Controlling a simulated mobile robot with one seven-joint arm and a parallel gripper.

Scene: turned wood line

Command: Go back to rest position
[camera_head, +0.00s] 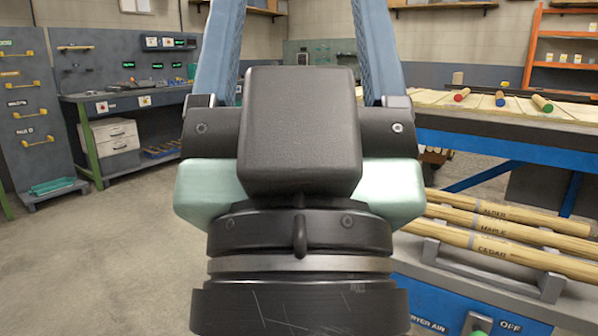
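My gripper (297,22) fills the middle of the head view, pointing up and away from the camera. Its black wrist, pale green body and black central block show from behind. Two blue fingers rise on either side of the block and stand wide apart where the top edge cuts them off. Their tips are out of the picture. Nothing shows between the visible parts of the fingers, so it looks open and empty.
A slatted wooden table (450,100) with several colour-ended rods is at the right. Below it, a blue dryer unit (430,310) carries long wooden poles (510,230). A grey workbench (130,92) stands back left. Floor (110,260) at the left is clear.

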